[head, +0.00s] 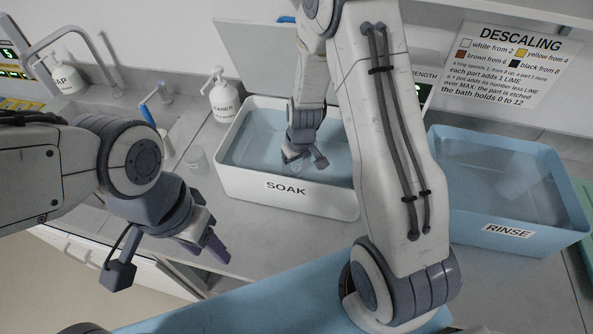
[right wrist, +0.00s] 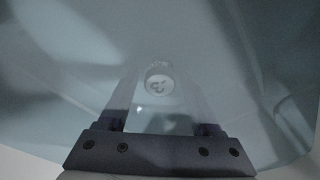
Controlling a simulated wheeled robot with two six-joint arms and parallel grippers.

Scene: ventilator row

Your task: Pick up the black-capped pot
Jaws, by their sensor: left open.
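No pot with a black cap can be made out in either view. My right gripper (head: 305,162) reaches down into the white SOAK bath (head: 285,200), its fingers apart. In the right wrist view, a small pale round thing with dark marks (right wrist: 159,84) shows between or just beyond the fingertips of this gripper (right wrist: 160,98). I cannot tell whether it is touched or what it is. My left gripper (head: 208,243) is open and empty over the front edge of the counter, left of the bath.
A blue RINSE bath (head: 510,235) stands at the right. A DESCALING sign (head: 512,65) hangs behind. My right arm hides part of the SOAK bath.

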